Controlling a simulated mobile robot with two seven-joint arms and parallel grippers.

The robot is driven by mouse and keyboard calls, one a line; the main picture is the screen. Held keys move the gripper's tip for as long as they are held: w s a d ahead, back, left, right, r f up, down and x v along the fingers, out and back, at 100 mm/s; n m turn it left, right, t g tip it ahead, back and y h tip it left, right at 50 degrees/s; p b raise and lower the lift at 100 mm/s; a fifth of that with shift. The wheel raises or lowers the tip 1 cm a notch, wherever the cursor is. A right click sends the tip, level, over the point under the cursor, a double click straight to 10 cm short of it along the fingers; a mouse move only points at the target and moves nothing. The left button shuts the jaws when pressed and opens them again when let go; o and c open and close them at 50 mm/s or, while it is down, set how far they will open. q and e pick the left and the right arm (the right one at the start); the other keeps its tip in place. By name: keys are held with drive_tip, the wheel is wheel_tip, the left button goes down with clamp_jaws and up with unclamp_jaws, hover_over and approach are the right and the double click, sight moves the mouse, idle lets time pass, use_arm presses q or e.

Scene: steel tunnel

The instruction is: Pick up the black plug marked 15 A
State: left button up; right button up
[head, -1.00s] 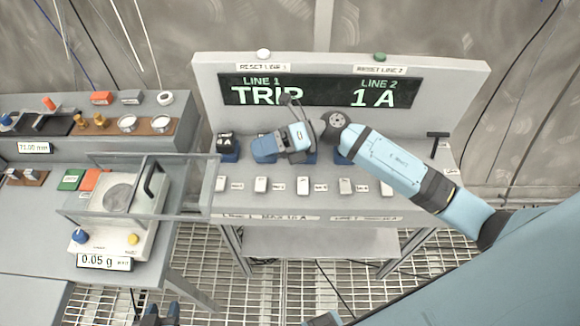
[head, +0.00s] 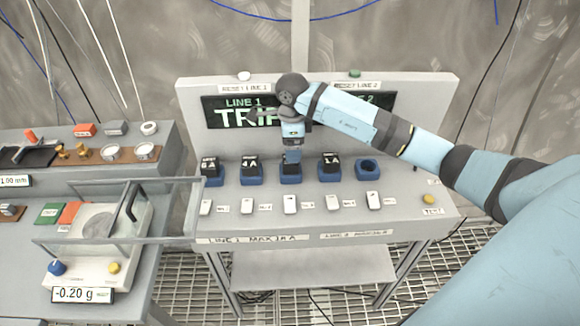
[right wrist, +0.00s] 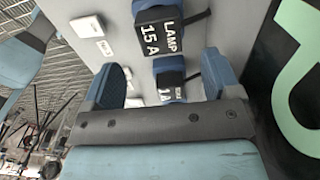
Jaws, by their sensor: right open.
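The black plug marked LAMP 15 A (right wrist: 158,32) sits in a blue socket, near the top of the right wrist view. A second black plug marked 1 A (right wrist: 170,82) stands below it in that picture. My right gripper (right wrist: 164,66) is open, its two blue fingers on either side of the plugs in the picture, holding nothing. In the head view my right gripper (head: 291,157) points down at the middle blue socket (head: 290,179) of the row and hides most of what is there. My left gripper is not in view.
The row holds other black plugs (head: 249,166) and an empty socket (head: 367,168) at its right end. White switches (head: 290,203) line the front. The display panel (head: 225,113) rises close behind. A glass-sided scale (head: 85,245) reading -0.20 g stands at left.

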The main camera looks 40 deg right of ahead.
sight(291, 168)
drive_tip(key=shift+w+a+f+p, duration=0.1)
drive_tip(key=shift+f+p, duration=0.4)
drive_tip(key=shift+f, duration=2.9)
drive_tip(key=c, duration=1.1)
drive_tip(key=shift+r, duration=0.1)
